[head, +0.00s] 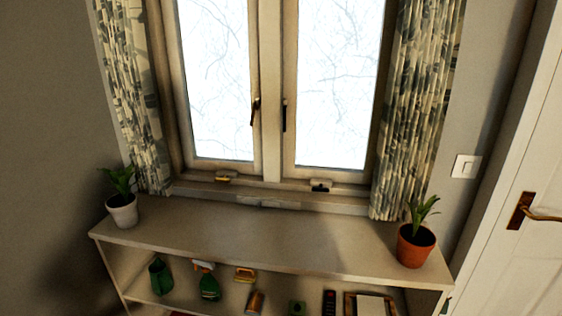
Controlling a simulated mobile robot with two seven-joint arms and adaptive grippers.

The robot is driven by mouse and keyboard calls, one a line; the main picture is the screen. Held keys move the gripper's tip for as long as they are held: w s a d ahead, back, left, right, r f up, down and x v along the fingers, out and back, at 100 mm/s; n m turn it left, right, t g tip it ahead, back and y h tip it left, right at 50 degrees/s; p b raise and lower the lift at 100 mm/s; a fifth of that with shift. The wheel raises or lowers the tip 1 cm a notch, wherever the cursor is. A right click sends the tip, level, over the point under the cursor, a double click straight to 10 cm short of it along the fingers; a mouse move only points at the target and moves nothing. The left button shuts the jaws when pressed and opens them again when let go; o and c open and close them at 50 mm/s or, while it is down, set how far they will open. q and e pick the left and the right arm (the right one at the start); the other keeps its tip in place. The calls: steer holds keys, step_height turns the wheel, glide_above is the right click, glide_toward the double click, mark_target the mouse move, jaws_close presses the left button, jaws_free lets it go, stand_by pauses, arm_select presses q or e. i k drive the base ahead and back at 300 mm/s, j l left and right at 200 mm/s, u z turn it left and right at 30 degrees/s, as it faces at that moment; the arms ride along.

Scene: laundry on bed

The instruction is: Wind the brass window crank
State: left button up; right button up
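A double window (274,85) fills the upper middle of the head view. Two small crank fittings sit on its bottom frame: a brass-yellow one (224,177) under the left pane and a dark one (320,186) under the right pane. Both are small, and their handles cannot be made out clearly. Neither of my grippers shows in this view.
A low shelf unit (240,230) stands below the window, its middle top clear. A white-potted plant (122,210) and a terracotta-potted plant (415,245) stand at its ends. Curtains (425,100) hang at both sides. A door (525,250) is at right.

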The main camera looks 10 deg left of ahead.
mark_target(224, 180)
steer(key=i+j+u, duration=0.6)
steer(key=i+j, duration=0.3)
